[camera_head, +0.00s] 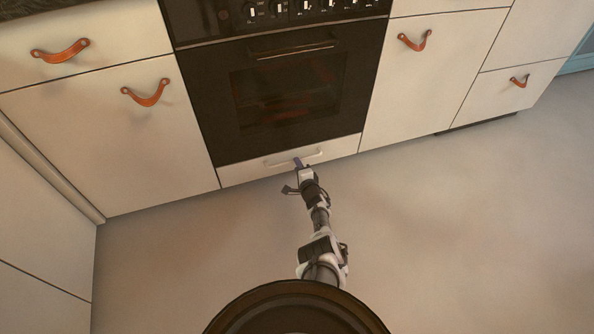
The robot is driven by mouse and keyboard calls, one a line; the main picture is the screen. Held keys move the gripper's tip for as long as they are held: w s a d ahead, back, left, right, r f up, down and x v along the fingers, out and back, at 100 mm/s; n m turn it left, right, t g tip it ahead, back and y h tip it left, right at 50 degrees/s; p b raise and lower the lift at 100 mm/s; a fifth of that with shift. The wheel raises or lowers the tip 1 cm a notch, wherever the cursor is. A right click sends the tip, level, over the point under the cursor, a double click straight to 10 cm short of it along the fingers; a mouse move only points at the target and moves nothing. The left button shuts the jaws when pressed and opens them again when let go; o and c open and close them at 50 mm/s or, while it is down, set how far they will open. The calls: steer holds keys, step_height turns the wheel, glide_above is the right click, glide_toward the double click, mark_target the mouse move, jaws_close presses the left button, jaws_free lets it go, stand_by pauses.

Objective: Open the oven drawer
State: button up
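The oven drawer (241,172) is the low, pale panel under the black oven (277,100). It looks flush with the neighbouring cabinet fronts. A white bar handle (279,163) runs across its upper middle.
White cabinets with orange leather pulls stand on both sides, including a left pull (147,93) and a right pull (415,41). The oven door has its own dark handle (294,50). A side cabinet (42,235) borders the left. The floor (440,240) before the drawer is clear apart from my arm.

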steer(key=shift+b+x, duration=0.55)
steer(key=shift+x, duration=0.4)
jaws_close()
